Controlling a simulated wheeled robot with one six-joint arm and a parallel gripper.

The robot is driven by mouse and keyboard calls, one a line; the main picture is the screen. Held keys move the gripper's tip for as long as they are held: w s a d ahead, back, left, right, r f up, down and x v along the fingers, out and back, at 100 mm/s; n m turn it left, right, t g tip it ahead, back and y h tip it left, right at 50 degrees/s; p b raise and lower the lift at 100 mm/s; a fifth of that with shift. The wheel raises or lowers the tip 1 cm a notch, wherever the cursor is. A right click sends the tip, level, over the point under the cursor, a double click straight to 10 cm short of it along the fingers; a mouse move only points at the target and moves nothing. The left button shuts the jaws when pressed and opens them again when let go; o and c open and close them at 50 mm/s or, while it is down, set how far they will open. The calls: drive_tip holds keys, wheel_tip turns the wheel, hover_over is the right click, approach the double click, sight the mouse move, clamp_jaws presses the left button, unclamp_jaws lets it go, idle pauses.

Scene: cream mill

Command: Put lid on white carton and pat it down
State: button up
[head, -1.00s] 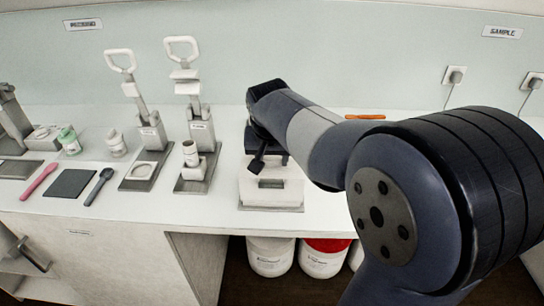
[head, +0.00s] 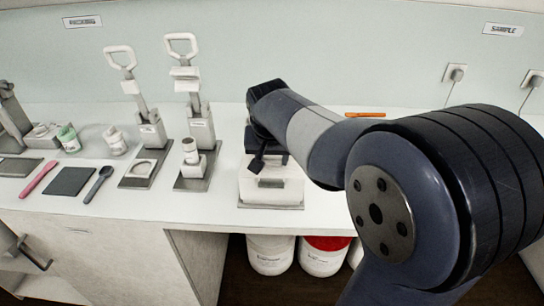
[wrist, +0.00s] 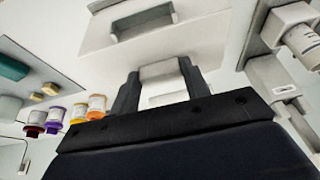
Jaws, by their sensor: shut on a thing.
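My gripper (wrist: 160,85) is shut on a small white block-like piece (wrist: 162,70); I cannot tell for sure that it is the lid. In the head view my gripper (head: 265,160) is dark and partly hidden by my own arm. It is directly over a white box-shaped body (head: 290,194) with a dark grey front panel, on a grey base. The box also shows in the wrist view (wrist: 190,38). I cannot tell whether this box is the white carton or a device, nor whether the held piece touches it. No other carton is clearly visible.
Two lever presses (head: 150,132) (head: 201,127) stand left of the box. An orange item (head: 365,116) lies behind my arm. Counter near the box's left is clear.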

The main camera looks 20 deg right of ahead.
drive_tip(key=o, duration=2)
drive_tip(key=shift+c, duration=0.2)
wheel_tip(320, 180, up, 7)
drive_tip(key=p, duration=0.5)
drive_tip(key=shift+p, duration=0.4)
